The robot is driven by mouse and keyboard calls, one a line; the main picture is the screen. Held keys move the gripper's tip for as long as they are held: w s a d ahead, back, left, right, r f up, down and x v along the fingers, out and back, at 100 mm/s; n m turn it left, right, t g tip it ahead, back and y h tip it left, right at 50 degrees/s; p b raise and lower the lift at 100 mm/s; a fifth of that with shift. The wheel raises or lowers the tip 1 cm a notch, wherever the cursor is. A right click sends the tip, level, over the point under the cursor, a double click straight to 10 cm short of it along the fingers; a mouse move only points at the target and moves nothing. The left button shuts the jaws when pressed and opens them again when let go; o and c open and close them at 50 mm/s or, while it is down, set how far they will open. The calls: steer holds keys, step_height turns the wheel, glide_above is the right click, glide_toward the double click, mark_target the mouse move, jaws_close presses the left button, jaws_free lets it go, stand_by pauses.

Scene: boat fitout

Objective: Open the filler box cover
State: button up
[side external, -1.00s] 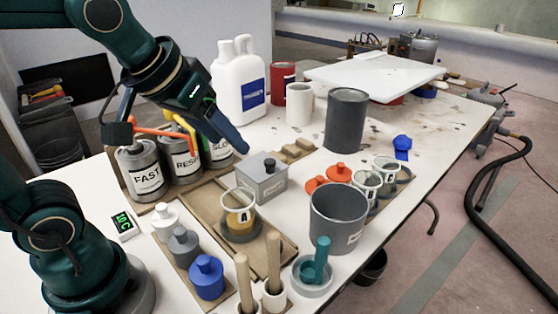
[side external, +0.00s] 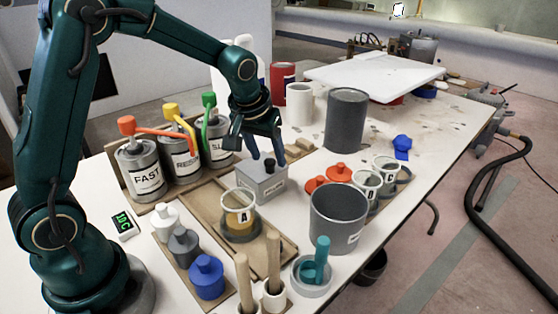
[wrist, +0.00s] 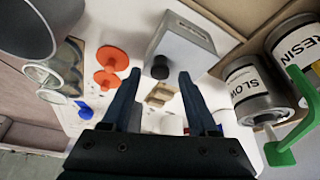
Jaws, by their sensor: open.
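The filler box (side external: 262,182) is a small grey box with a label on its front. Its cover (side external: 252,171) lies flat on top and carries a small dark knob (side external: 269,163). In the wrist view the grey box (wrist: 183,45) shows at the top centre, with the dark knob (wrist: 160,67) just beyond my fingertips. My gripper (side external: 266,157) is open above the box, its two blue fingers pointing down with the knob around the gap between them. In the wrist view my gripper (wrist: 160,78) holds nothing between its fingers.
Pump cans labelled FAST (side external: 147,178), RESIN (side external: 183,163) and SLOW (side external: 216,146) stand left of the box. A cup marked A (side external: 238,198) stands close in front. Orange lids (side external: 338,173) and a large grey pot (side external: 338,220) are to the right.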

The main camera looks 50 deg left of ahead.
steer(key=shift+x, duration=0.8)
jaws_close()
stand_by(0.9)
